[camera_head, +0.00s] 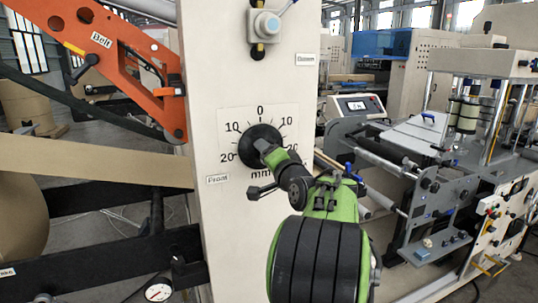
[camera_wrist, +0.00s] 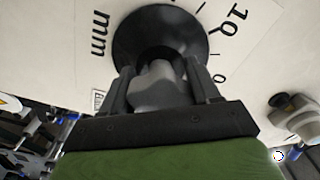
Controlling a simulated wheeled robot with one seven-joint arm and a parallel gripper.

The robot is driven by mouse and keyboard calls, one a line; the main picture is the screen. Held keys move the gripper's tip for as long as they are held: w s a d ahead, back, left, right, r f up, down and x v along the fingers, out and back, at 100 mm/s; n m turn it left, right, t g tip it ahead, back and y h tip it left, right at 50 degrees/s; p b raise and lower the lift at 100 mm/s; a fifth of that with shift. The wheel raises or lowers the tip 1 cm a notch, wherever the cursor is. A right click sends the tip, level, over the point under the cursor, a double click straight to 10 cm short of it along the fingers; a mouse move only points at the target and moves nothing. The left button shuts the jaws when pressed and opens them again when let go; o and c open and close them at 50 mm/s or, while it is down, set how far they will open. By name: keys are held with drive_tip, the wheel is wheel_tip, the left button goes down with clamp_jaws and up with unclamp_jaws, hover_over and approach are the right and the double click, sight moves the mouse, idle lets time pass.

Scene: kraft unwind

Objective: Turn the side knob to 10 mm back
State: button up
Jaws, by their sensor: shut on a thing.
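The side knob (camera_head: 251,153) is a black round disc on a cream machine panel (camera_head: 213,110). A printed scale (camera_head: 237,114) around it reads 0 at the top, with 10 and 20 on each side and "mm" below. A "Front" label (camera_head: 217,180) sits at the lower left; no label for the back side shows. My gripper (camera_head: 266,149) reaches in from the lower right and is shut on the knob's grip. In the wrist view the two fingers (camera_wrist: 160,88) flank the grey grip (camera_wrist: 156,92) in front of the black disc. I cannot make out the knob's pointer or its reading.
A grey fitting with a round button (camera_head: 266,23) sits higher on the panel. An orange arm marked "Belt" (camera_head: 105,45) and a kraft paper web (camera_head: 95,160) are on the left. A grey machine with rollers (camera_head: 425,165) stands on the right.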

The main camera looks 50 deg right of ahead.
drive_tip(key=shift+f+m, duration=0.2)
drive_tip(key=shift+m, duration=0.4)
drive_tip(key=shift+w, duration=0.1)
drive_tip(key=o, duration=1)
drive_tip(key=shift+r, duration=0.1)
drive_tip(key=b+v, duration=0.3)
drive_tip(key=v, duration=1.3)
drive_tip(key=shift+w, duration=0.1)
